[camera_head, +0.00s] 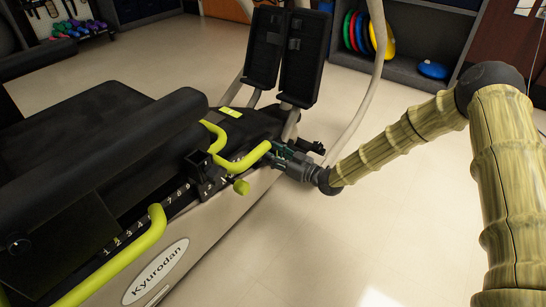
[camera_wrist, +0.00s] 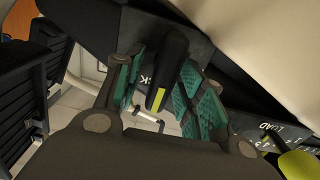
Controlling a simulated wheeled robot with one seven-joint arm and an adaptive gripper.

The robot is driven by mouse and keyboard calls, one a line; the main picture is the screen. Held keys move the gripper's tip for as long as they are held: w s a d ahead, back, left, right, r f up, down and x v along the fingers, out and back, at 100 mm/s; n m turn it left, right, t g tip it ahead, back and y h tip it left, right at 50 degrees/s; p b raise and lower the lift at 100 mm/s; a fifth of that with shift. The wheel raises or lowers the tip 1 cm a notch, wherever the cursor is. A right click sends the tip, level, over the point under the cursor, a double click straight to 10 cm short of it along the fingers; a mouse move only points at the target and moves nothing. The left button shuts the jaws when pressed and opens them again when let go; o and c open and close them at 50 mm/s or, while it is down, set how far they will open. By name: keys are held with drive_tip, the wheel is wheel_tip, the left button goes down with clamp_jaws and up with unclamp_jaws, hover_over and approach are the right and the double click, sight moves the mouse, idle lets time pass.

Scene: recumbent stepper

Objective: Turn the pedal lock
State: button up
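The pedal lock appears in the wrist view as a black lever (camera_wrist: 174,60) with a yellow-green stripe near its end, beside lettering ending in "CK". My gripper (camera_wrist: 163,88) has its two teal-padded fingers spread, one on each side of the lever. A gap shows between the lever and the left finger; the right finger is nearer, and I cannot tell whether it touches. In the head view my gripper (camera_head: 277,154) is at the right side of the stepper (camera_head: 160,268), and the lever cannot be made out there.
A yellow-green knob (camera_wrist: 298,165) sits by the "LOAD" lettering; it also shows in the head view (camera_head: 241,187). Yellow-green handles (camera_head: 243,162) are close to my gripper. Two black pedals (camera_head: 304,58) stand behind. The floor (camera_head: 400,200) at the right is clear.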

clamp_jaws()
